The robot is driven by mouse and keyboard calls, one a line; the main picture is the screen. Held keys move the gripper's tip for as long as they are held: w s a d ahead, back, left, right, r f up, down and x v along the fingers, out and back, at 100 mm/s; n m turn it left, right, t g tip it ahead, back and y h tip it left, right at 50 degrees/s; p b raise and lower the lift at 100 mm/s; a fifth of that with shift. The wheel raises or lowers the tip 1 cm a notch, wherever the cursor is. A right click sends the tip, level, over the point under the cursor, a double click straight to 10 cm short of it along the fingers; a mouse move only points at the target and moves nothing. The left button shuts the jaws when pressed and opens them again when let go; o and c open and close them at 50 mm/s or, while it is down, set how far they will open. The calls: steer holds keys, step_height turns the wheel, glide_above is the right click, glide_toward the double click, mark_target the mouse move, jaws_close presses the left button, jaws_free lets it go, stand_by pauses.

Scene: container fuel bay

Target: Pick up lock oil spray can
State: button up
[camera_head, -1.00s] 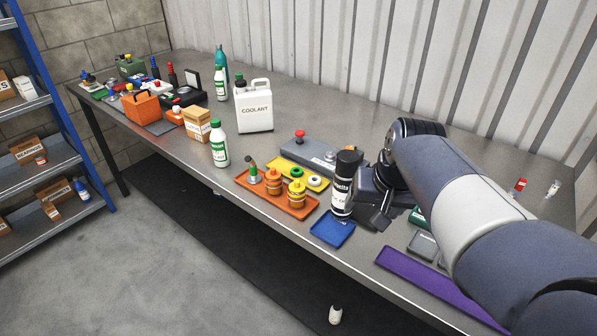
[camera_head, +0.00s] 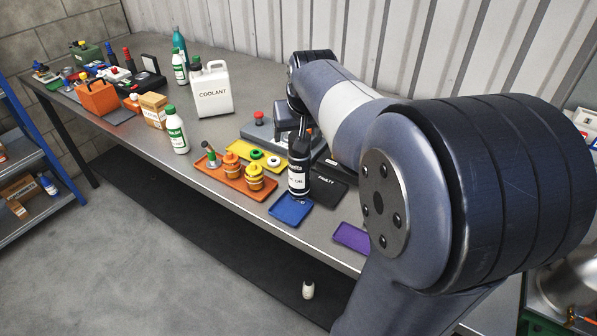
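The lock oil spray can (camera_head: 298,178), dark with a white label that partly reads "OIL", stands upright at the back edge of the small blue tray (camera_head: 291,211). My gripper (camera_head: 301,130) is at the can's top, reaching in from behind and above. A dark finger shows close over the cap. The rest of the gripper is hidden behind the can and my own arm, so I cannot tell whether it is open or shut, or touching the can.
Left of the can are an orange tray (camera_head: 213,177) with orange-yellow fittings and a yellow tray (camera_head: 243,157) with rings. A black tray marked "FAULTY" (camera_head: 328,190) is at its right. A white coolant jug (camera_head: 212,95) stands farther back. My arm blocks the right side.

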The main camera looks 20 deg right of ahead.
steer(key=p, duration=0.1)
glide_above(298, 164)
steer(key=w+d, duration=0.2)
steer(key=w, duration=0.1)
steer(key=f, duration=0.4)
steer(key=shift+s+a+f, duration=0.1)
steer(key=shift+s+a, duration=0.15)
jaws_close()
